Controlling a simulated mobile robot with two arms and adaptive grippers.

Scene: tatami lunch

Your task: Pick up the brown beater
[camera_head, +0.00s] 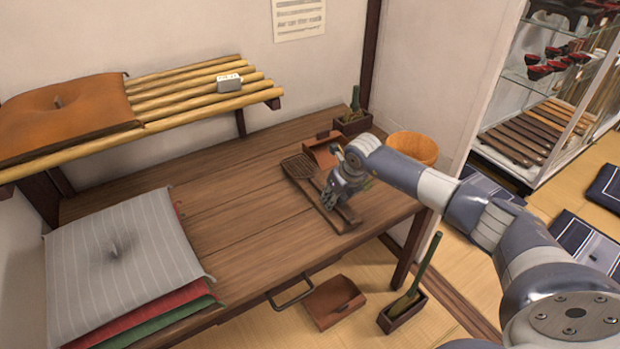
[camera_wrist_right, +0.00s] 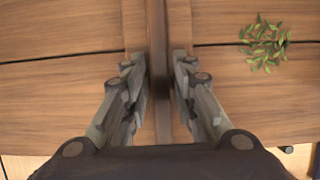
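In the right wrist view the handle (camera_wrist_right: 157,50) runs between the two fingers (camera_wrist_right: 160,95), which stand apart with a gap on each side. Whether the fingertips touch the rest is not clear. My left gripper is not in view.
A brown dustpan (camera_head: 322,150), a planter-like box (camera_head: 353,122) and an orange bowl (camera_head: 413,147) stand near the table's back right. Green leaves (camera_wrist_right: 264,43) lie beside the handle. Stacked cushions (camera_head: 120,255) cover the left; a slatted shelf (camera_head: 190,93) overhangs the back. The table's middle is clear.

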